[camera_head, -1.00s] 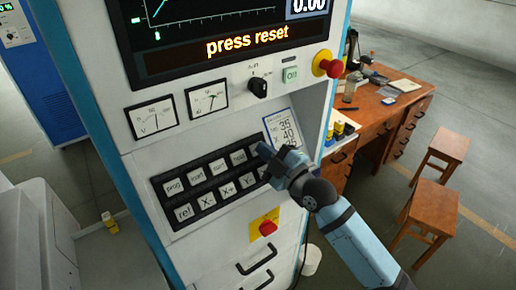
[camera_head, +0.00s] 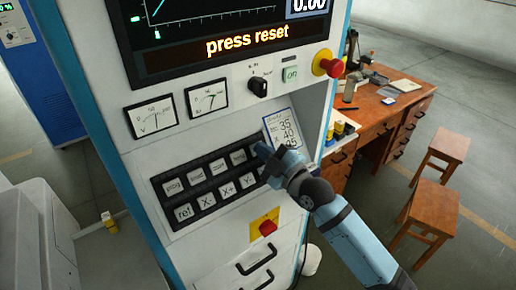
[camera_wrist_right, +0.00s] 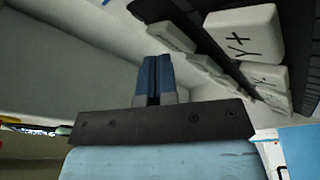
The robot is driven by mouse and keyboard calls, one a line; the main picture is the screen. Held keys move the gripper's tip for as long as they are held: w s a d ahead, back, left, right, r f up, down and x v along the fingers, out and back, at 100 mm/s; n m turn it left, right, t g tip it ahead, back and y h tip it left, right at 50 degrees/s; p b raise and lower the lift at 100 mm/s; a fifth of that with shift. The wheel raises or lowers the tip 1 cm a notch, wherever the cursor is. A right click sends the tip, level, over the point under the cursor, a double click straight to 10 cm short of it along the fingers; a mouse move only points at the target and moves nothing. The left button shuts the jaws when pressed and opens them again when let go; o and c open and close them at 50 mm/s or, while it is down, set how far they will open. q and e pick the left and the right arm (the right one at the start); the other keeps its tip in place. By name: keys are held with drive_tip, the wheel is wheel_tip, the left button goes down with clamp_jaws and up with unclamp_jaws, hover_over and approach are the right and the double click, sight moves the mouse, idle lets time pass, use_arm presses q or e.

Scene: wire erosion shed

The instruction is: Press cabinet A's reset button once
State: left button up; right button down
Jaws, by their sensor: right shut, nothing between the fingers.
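The cabinet (camera_head: 230,85) in front of me has a screen (camera_head: 246,42) that reads "press reset". Its black keypad (camera_head: 155,189) carries two rows of pale keys, among them prog, ref, X- and X+. I cannot read a reset label; the right end of the keypad is partly hidden by my gripper. My right gripper (camera_head: 262,152) is shut and empty at the upper right end of the keypad. In the right wrist view its blue fingers (camera_wrist_right: 155,76) are together, beside and below the keys, with the Y+ key (camera_wrist_right: 241,32) nearby. Contact cannot be told. My left gripper is out of view.
A red emergency knob (camera_head: 327,63), a rotary switch (camera_head: 258,87) and a green-marked key (camera_head: 290,74) sit above the keypad. A card (camera_head: 283,126) stands right behind my gripper. A red switch on yellow (camera_head: 267,227) is below. A wooden desk (camera_head: 375,118) and stools (camera_head: 447,148) stand right.

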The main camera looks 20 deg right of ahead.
drive_tip(key=shift+w+a+f, duration=0.2)
drive_tip(key=shift+w+f, duration=0.05)
drive_tip(key=shift+f, duration=0.1)
idle(0.9)
drive_tip(key=shift+r, duration=0.1)
drive_tip(key=shift+s+d+r+p, duration=0.35)
drive_tip(key=shift+s+d+p, duration=0.1)
drive_tip(key=shift+s, duration=0.1)
drive_tip(key=shift+a, duration=0.1)
drive_tip(key=shift+r, duration=0.1)
drive_tip(key=shift+s+r, duration=0.15)
drive_tip(key=shift+s, duration=0.05)
drive_tip(key=s+r+p, duration=0.1)
drive_tip(key=s+d+r+p, duration=0.1)
drive_tip(key=s+p, duration=0.1)
drive_tip(key=shift+s+d+r, duration=0.2)
drive_tip(key=shift+s+r, duration=0.05)
idle(0.6)
